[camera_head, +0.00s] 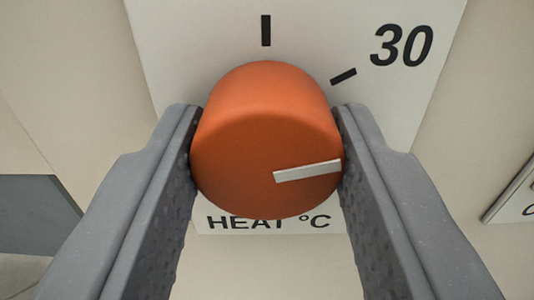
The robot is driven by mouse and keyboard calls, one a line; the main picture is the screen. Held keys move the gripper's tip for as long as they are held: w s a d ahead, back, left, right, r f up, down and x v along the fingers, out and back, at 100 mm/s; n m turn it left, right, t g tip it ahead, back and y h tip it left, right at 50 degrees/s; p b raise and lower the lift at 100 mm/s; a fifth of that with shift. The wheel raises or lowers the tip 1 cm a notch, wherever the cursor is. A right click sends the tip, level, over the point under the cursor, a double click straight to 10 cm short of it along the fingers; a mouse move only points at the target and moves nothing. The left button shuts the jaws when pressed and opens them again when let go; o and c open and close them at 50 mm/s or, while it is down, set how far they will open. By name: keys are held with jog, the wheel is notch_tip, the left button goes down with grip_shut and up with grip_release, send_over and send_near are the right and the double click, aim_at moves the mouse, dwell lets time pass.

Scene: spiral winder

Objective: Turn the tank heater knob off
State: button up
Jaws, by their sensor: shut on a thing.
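The orange tank heater knob (262,125) fills the middle of the view, on a white dial plate (200,40) marked "HEAT °C". Its white pointer line (308,171) points to the right, tilted slightly upward. One black tick stands above the knob, and another is at the upper right beside "30". My gripper (267,150) is shut on the knob, one grey finger on its left side and one on its right. The fingers and knob hide the dial's left and right parts, so any other marks there are not visible.
The plate sits on a beige panel (70,70). Part of another white label (515,200) with a dark edge shows at the right. A grey area (35,215) lies at the lower left.

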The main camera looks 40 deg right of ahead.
jog(key=n, duration=0.4)
jog(key=shift+a+n, duration=0.2)
jog(key=shift+n, duration=0.2)
jog(key=n, duration=0.3)
jog(key=shift+w+r+n+p, duration=0.1)
jog(key=shift+n+p, duration=0.2)
jog(key=n, duration=0.4)
jog(key=shift+a, duration=0.15)
jog(key=shift+a+n, duration=0.1)
jog(key=shift+n, duration=1.3)
jog(key=o, duration=0.9)
jog(key=shift+o, duration=0.5)
jog(key=shift+d, duration=0.2)
jog(key=p+v, duration=0.1)
jog(key=v, duration=1.3)
